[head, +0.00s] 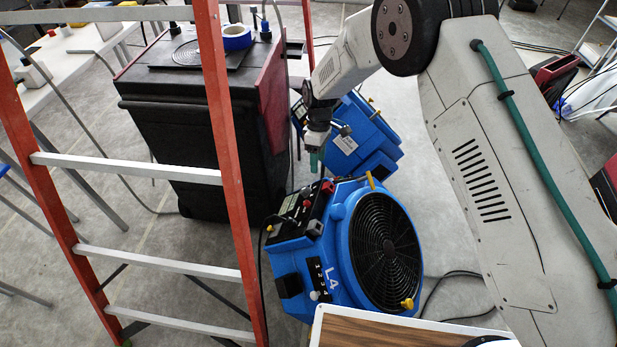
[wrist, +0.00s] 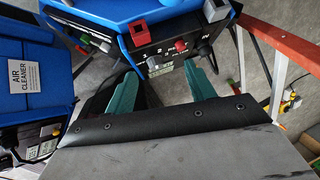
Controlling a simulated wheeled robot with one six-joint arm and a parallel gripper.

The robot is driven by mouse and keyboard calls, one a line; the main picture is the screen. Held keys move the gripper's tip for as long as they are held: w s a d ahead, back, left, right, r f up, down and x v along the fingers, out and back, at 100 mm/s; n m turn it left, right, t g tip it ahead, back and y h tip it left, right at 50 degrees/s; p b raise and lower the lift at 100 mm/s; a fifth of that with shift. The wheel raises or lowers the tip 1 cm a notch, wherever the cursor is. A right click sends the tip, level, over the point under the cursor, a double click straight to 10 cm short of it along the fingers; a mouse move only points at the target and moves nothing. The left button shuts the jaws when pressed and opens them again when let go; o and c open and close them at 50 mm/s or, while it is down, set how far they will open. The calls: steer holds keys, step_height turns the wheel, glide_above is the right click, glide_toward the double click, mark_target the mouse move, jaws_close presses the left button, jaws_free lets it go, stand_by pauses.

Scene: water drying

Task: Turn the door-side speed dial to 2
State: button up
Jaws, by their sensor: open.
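The nearer blue machine (head: 345,255), marked L4, has a round black grille and a dark control panel (head: 300,208). In the wrist view a blue machine's dark panel (wrist: 168,50) faces me, with a small red knob (wrist: 180,45), a dark knob (wrist: 205,48) and printed marks too small to read surely. The frames do not show which knob is the door-side speed dial. My gripper (head: 314,162) hangs above and behind the nearer machine. In the wrist view its teal fingers (wrist: 160,72) are apart and empty, below the panel in the picture.
A second blue machine (head: 362,140) stands behind; a blue unit labelled AIR CLEANER (wrist: 28,90) is at left in the wrist view. An orange ladder (head: 222,130) and a black cabinet (head: 185,110) stand left. A wood-topped surface (head: 385,333) is at the bottom.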

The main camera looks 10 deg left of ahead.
steer(key=n, duration=0.1)
glide_above(304, 188)
steer(key=d, duration=0.1)
step_height(304, 188, down, 6)
steer(key=shift+w+d+f, duration=0.1)
steer(key=shift+f, duration=0.1)
steer(key=shift+w+a+f+n, duration=0.6)
steer(key=shift+a+n, duration=0.1)
steer(key=shift+n, duration=0.2)
steer(key=x, duration=0.7)
steer(key=shift+w, duration=0.15)
steer(key=c, duration=1)
